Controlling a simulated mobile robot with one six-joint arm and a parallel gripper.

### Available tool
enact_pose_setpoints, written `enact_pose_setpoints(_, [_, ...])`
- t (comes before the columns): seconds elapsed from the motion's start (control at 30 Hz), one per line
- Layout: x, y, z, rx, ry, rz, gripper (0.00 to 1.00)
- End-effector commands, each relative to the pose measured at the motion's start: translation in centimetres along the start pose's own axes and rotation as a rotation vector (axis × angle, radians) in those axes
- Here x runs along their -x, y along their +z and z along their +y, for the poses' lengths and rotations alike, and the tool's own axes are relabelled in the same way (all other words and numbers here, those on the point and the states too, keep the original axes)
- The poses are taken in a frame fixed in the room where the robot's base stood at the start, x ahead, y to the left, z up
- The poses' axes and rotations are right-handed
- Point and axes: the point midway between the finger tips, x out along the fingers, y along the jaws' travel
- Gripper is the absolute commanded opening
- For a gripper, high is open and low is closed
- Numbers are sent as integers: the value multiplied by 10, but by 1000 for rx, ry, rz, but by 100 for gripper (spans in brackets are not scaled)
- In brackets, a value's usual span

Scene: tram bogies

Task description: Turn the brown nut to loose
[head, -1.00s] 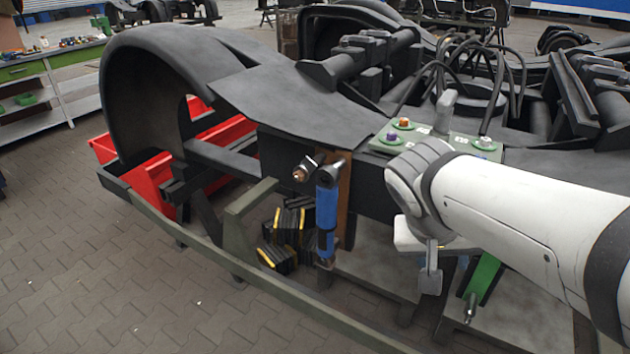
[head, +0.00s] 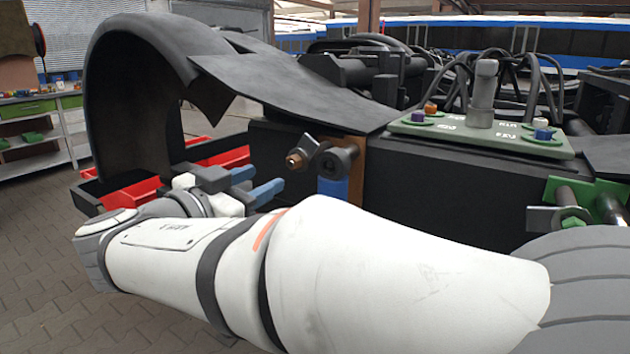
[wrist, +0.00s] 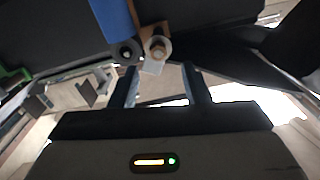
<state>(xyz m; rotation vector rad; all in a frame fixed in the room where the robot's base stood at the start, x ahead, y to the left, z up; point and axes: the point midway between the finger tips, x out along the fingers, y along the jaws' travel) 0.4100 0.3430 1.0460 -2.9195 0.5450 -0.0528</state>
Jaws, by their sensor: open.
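A green panel (head: 490,139) with coloured knobs and a grey lever lies on the bogie. Red bins (head: 225,158) stand behind, at left.

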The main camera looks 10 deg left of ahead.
Motion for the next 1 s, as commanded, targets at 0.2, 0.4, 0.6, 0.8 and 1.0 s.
enact_pose_setpoints(0.2, [-39, -1, 4, -1, 15, 2, 43])
enact_pose_setpoints(0.4, [-69, -1, 5, 1, 18, 1, 43])
enact_pose_setpoints(0.6, [-81, -1, 6, 2, 18, 1, 43])
enact_pose_setpoints(0.8, [-81, -1, 6, 2, 18, 0, 43])
enact_pose_setpoints(1.0, [-81, -1, 6, 2, 18, 0, 28])
